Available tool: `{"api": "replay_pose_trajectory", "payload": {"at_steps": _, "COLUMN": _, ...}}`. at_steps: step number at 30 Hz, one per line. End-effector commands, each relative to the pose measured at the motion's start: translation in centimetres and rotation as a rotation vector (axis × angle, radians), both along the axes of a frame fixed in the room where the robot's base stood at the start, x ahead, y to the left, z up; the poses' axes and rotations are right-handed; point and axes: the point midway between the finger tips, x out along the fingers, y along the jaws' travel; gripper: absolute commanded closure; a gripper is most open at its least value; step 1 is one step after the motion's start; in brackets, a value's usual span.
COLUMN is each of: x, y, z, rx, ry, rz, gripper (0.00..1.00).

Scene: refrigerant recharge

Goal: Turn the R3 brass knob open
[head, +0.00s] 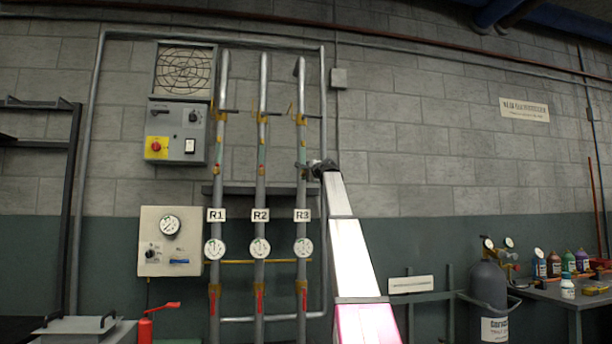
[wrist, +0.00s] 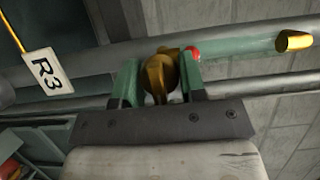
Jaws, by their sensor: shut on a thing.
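The R3 brass knob (wrist: 160,76) sits on the R3 pipe in the wrist view, between the two green-padded fingers of my gripper (wrist: 163,84). The gripper is shut on the knob. The R3 label (wrist: 48,73) hangs at the left of the wrist view. In the head view the R3 label (head: 302,215) is on the rightmost of three upright pipes, with its gauge (head: 303,247) below. My gripper (head: 308,168) reaches that pipe above the label. The knob is too small and covered to make out there.
The R1 pipe (head: 219,130) and R2 pipe (head: 262,130) stand close to the left of R3. A control box (head: 181,132) and a gauge panel (head: 170,240) are further left. A side table (head: 575,300) with bottles and a grey cylinder (head: 488,295) stand at the right.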

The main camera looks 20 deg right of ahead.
Motion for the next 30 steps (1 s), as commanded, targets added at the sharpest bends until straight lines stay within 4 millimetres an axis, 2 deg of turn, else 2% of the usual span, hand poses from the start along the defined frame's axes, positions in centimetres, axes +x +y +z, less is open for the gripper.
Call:
{"api": "replay_pose_trajectory", "payload": {"at_steps": 14, "x": -0.05, "y": 0.02, "z": -0.12, "rx": 0.012, "ry": 0.001, "rz": 0.001, "gripper": 0.86}}
{"api": "replay_pose_trajectory", "payload": {"at_steps": 15, "x": -0.05, "y": 0.02, "z": -0.12, "rx": 0.011, "ry": 0.000, "rz": 0.001, "gripper": 0.49}}
{"api": "replay_pose_trajectory", "payload": {"at_steps": 16, "x": -0.05, "y": 0.02, "z": -0.11, "rx": 0.011, "ry": 0.000, "rz": 0.001, "gripper": 0.39}}
{"api": "replay_pose_trajectory", "payload": {"at_steps": 26, "x": -0.13, "y": -0.03, "z": -0.05, "rx": 0.011, "ry": -0.001, "rz": 0.000, "gripper": 0.39}}
{"api": "replay_pose_trajectory", "payload": {"at_steps": 30, "x": -0.86, "y": -0.25, "z": -0.10, "rx": 0.011, "ry": -0.001, "rz": 0.000, "gripper": 0.39}}
